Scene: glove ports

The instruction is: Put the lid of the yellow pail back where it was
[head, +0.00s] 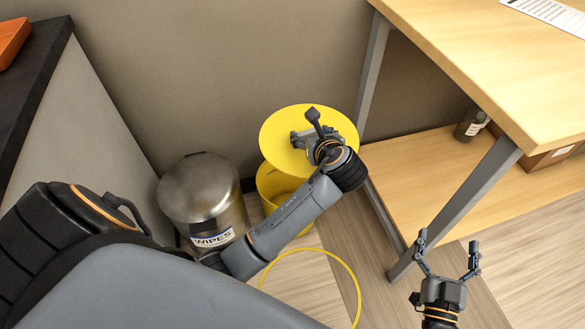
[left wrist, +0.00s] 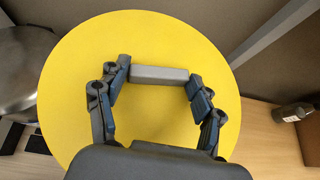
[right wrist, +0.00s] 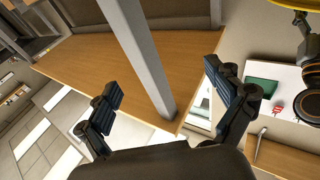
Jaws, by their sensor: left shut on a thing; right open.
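The yellow lid (head: 285,123) is a round flat disc, held level or nearly so above the yellow pail (head: 283,188). The pail stands on the floor, and the lid and my left arm hide much of it. A band of the pail shows below the lid, which looks raised off it. My left gripper (head: 314,140) is shut on the lid's grey bar handle (left wrist: 160,75). In the left wrist view the lid (left wrist: 80,90) fills most of the picture. My right gripper (head: 447,242) is open and empty, to the right near the table leg.
A steel bin labelled WIPES (head: 203,192) stands close left of the pail. A yellow ring (head: 352,285) lies on the floor in front. A wooden table (head: 480,60) with grey legs and a low shelf (head: 420,180) stands right. A dark bottle (head: 470,125) is on the shelf.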

